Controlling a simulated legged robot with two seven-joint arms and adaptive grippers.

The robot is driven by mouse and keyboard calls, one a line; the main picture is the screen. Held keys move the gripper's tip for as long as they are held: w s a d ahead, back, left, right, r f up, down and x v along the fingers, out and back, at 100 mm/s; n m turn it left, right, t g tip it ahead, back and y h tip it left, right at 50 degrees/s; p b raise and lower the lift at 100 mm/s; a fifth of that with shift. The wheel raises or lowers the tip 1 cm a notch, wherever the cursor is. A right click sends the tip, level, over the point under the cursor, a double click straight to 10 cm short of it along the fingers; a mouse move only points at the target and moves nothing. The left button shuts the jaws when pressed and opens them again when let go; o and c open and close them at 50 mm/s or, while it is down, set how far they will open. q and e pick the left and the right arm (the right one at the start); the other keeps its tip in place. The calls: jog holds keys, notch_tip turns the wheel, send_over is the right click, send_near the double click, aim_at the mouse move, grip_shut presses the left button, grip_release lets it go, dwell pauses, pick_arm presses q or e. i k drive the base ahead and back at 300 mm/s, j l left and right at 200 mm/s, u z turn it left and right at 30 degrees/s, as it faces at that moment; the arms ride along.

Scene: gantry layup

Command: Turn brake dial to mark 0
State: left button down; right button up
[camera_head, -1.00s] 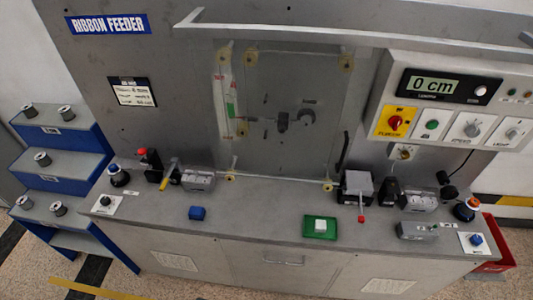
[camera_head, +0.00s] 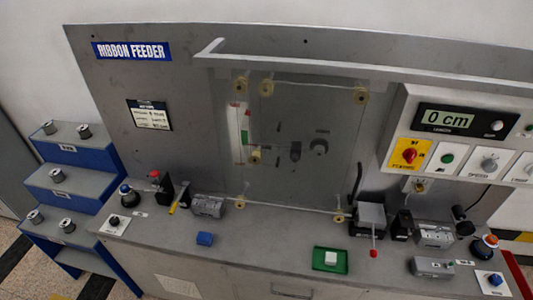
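The ribbon feeder's upright grey panel (camera_head: 205,85) fills the middle of the view. A round dark dial (camera_head: 318,146) sits on the panel behind a clear cover (camera_head: 300,105), with a small label above it too small to read. I cannot tell for sure that this is the brake dial, nor read its marks. A dark roller-like part (camera_head: 295,152) sits just left of it. Neither of my grippers shows in the view.
A control box (camera_head: 393,122) at right carries a "0 cm" display (camera_head: 446,119), a red knob on yellow (camera_head: 409,155) and other knobs. Blue steps with spools (camera_head: 70,178) stand left.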

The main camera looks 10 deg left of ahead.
aim_at(114, 221)
jog(key=u, duration=1.7)
